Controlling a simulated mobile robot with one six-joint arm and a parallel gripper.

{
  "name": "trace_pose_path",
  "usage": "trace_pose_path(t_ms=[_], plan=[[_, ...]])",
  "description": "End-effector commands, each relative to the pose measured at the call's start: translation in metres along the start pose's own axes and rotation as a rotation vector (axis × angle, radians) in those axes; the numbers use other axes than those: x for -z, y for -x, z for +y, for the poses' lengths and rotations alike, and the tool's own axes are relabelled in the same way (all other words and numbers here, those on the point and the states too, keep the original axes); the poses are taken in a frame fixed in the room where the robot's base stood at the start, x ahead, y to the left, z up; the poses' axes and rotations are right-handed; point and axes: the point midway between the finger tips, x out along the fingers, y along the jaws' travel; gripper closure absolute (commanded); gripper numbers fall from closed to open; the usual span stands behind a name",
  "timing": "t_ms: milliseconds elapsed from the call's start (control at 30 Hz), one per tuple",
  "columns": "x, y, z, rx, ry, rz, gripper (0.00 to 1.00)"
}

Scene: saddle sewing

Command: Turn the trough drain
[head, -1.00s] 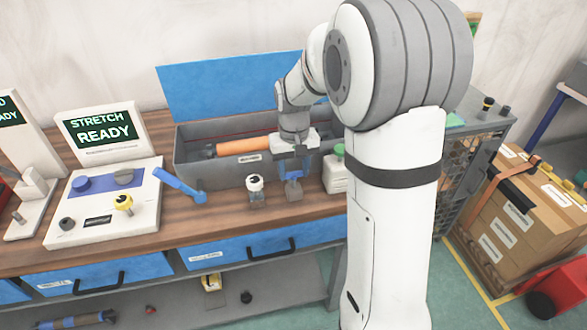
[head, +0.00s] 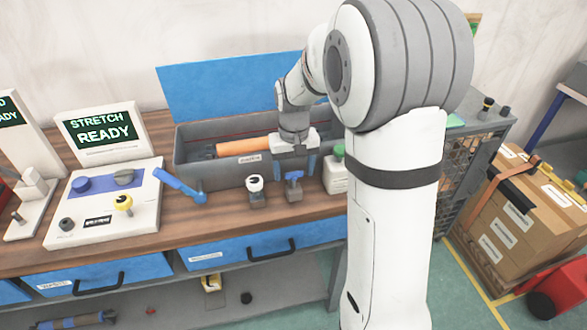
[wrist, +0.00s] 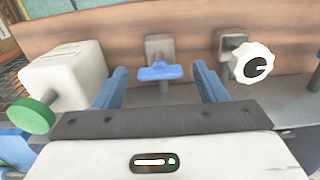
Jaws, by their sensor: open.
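The long grey trough (head: 205,170) stands on the wooden bench with its blue lid (head: 225,90) raised. In front of it, a blue T-shaped handle (head: 293,176) stands on a small grey base; I take it to be the drain. It also shows in the wrist view (wrist: 160,72), its bar lying crosswise. My gripper (head: 294,168) is open and empty, with its blue fingers spread on either side of the handle and apart from it. In the wrist view the handle lies just beyond the fingertips (wrist: 159,82).
A white knob (head: 255,184) stands close left of the handle. A blue lever (head: 182,187) and a control panel (head: 103,205) are farther left. An orange roll (head: 244,146) lies in the trough.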

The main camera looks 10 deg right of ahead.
Motion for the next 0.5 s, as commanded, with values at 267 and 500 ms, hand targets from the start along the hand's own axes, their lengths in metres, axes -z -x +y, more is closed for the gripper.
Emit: trace_pose_path(t_ms=[267,500], plan=[[0.001,0.041,0.0,0.0,0.0,0.006,0.35],[0.001,0.072,0.0,0.0,0.0,0.004,0.35]])
